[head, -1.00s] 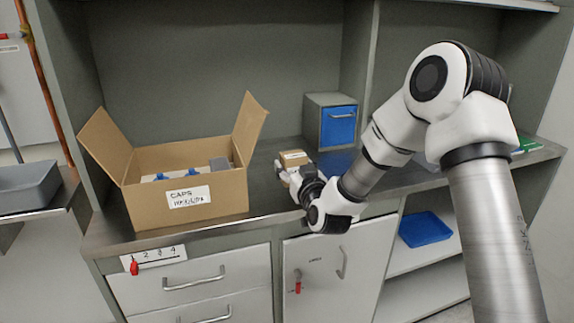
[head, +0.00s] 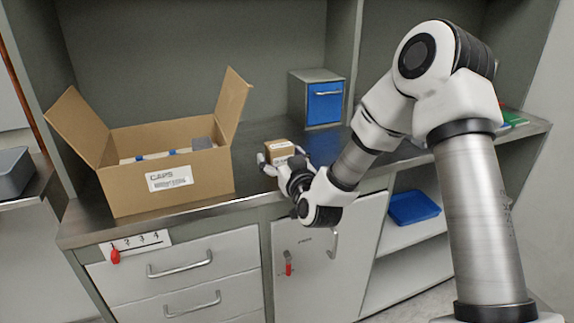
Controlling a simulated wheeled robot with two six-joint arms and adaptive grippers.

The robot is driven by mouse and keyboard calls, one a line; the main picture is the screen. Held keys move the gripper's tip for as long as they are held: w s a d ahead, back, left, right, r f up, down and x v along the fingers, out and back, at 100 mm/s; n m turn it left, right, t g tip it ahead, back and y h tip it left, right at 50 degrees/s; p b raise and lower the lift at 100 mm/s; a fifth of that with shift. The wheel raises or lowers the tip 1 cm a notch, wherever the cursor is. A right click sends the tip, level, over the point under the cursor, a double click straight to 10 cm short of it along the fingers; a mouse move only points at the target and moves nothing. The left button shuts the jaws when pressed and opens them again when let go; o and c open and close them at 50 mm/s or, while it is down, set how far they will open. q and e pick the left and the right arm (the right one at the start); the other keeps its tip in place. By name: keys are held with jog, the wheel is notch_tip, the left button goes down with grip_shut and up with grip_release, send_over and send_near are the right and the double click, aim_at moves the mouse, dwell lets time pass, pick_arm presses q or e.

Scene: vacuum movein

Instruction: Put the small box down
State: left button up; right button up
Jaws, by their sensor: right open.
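The small box (head: 279,149) is brown cardboard with a white label. It appears to sit on the metal counter (head: 200,207), right of the large open carton. My right gripper (head: 280,160) is open at the near side of the small box, with a light finger at the box's left and another near its right. The gripper hides the box's lower front, so contact with the fingers cannot be told. My left gripper is out of view.
The large open carton (head: 209,182), marked CAPS, holds white items with blue tops. A grey cabinet with a blue front (head: 325,103) stands behind right. Drawers are below the counter, and a blue tray (head: 413,208) lies on a lower shelf. Counter right of the cabinet is partly clear.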

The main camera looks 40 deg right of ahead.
jog(key=p+v, duration=1.1)
jog(key=s+a+f+n+g+y, duration=0.1)
jog(key=s+a+f+g+y, duration=0.15)
jog(key=f, duration=0.45)
jog(key=s+a+f+n+g+y, duration=0.1)
jog(key=s+a+f+g, duration=0.2)
jog(key=f, duration=0.5)
jog(key=s+a+f+g, duration=0.3)
jog(key=s+f+g, duration=0.3)
jog(key=s, duration=0.4)
jog(key=s+a+f+g+y, duration=0.1)
jog(key=s+a+f+g, duration=0.1)
jog(key=s+f+g, duration=0.4)
jog(key=s+f, duration=0.2)
jog(key=s, duration=0.2)
jog(key=shift+s+a, duration=0.3)
jog(key=shift+a, duration=0.05)
jog(key=shift+f, duration=0.1)
